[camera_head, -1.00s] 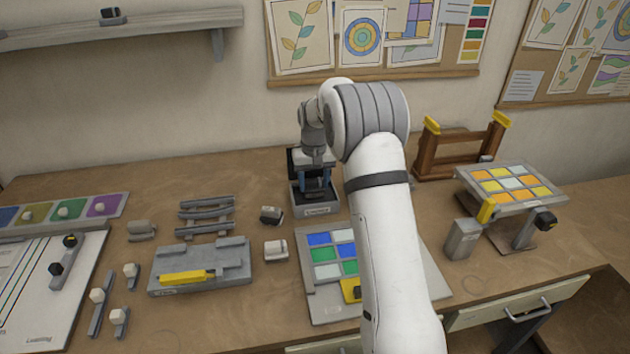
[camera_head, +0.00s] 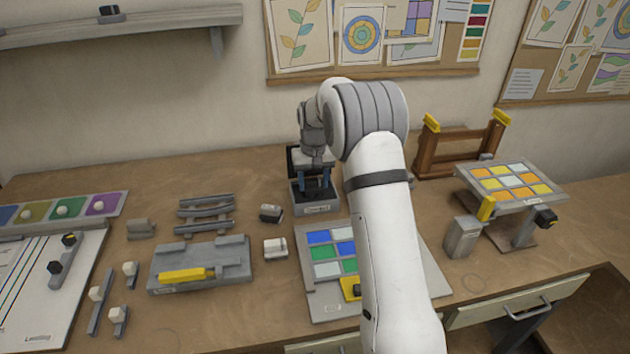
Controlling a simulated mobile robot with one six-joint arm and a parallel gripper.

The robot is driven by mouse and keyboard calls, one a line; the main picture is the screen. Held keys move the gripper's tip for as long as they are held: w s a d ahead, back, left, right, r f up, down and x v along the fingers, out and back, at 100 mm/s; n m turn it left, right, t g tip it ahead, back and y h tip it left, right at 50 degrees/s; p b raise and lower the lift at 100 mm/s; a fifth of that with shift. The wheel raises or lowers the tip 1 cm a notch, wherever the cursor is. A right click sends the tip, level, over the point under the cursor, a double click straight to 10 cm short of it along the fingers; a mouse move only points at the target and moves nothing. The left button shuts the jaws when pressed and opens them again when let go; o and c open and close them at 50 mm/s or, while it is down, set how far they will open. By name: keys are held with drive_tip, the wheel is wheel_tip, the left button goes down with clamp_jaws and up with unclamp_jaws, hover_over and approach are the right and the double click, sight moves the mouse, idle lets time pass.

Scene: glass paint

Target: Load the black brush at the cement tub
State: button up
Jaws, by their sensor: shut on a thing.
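The cement tub (camera_head: 318,209) is a grey box with a label on its front, standing at the back middle of the bench. My gripper (camera_head: 315,187) points straight down over the tub, with its blue fingers at or inside the tub's opening. It is shut on a dark thing between the fingers, which looks like the black brush (camera_head: 315,194). The brush's lower end and the tub's contents are hidden, so I cannot tell how deep the brush reaches or whether cement is on it.
A glass panel board (camera_head: 320,301) lies in front, partly behind my arm. A grey fixture with a yellow bar (camera_head: 186,275) and a slatted rack (camera_head: 205,216) stand left. A small dark-and-white block (camera_head: 271,213) sits close left of the tub. A wooden rack (camera_head: 458,157) stands right.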

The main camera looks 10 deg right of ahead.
sight(314, 180)
idle(0.5)
drive_tip(key=shift+r+p, duration=2.2)
drive_tip(key=shift+r, duration=1.35)
drive_tip(key=shift+f, duration=0.15)
